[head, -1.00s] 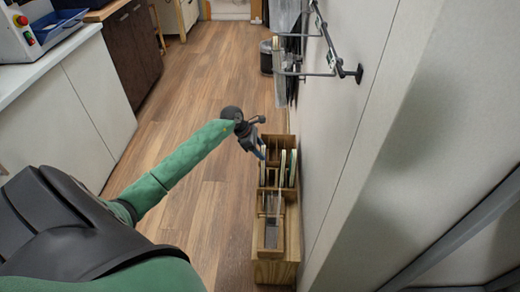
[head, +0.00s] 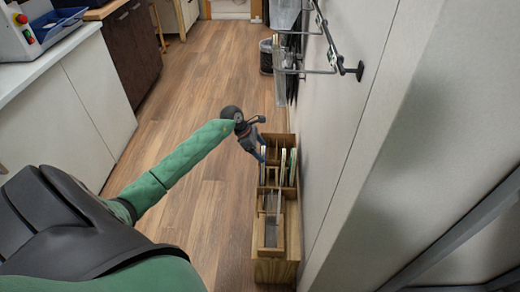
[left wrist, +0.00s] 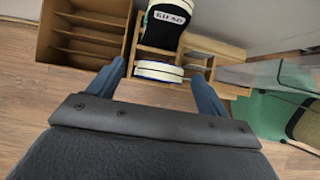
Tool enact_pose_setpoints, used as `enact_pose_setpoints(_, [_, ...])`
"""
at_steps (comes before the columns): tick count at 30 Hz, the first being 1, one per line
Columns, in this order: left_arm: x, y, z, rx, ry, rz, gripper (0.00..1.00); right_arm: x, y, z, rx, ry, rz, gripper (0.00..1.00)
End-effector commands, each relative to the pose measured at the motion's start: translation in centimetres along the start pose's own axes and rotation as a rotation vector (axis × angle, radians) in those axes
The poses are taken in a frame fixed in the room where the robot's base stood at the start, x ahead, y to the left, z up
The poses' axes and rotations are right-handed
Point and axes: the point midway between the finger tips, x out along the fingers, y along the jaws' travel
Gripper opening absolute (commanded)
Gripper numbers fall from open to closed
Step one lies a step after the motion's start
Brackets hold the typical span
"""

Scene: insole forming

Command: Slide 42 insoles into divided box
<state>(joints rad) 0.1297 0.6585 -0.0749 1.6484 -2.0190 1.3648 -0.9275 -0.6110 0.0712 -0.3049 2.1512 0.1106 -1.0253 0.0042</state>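A wooden divided box (head: 270,268) stands on the floor against the wall in the head view. Thin pale insoles (head: 283,163) stand on edge in its slots. My left gripper (head: 261,156) reaches down at the box's left side. In the left wrist view its two blue fingers (left wrist: 158,82) are wide apart. A white and blue insole edge (left wrist: 158,71) shows between them, with gaps on both sides. Beyond it stands a dark insole (left wrist: 166,22) with a white label starting "EU"; its number is hard to read. My right gripper is out of view.
An empty wooden compartment unit (left wrist: 88,22) stands left of the insoles in the left wrist view. Green and clear pieces (left wrist: 258,112) lie at right. A wire wall rack (head: 330,66) juts out above the floor. The wooden floor (head: 190,80) at left is clear.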

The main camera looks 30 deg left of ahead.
Motion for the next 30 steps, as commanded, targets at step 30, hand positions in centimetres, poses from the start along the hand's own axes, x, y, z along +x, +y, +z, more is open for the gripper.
enact_pose_setpoints(30, [-7.6,0.0,-0.1,0.001,0.001,0.0,0.78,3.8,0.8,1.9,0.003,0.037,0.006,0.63])
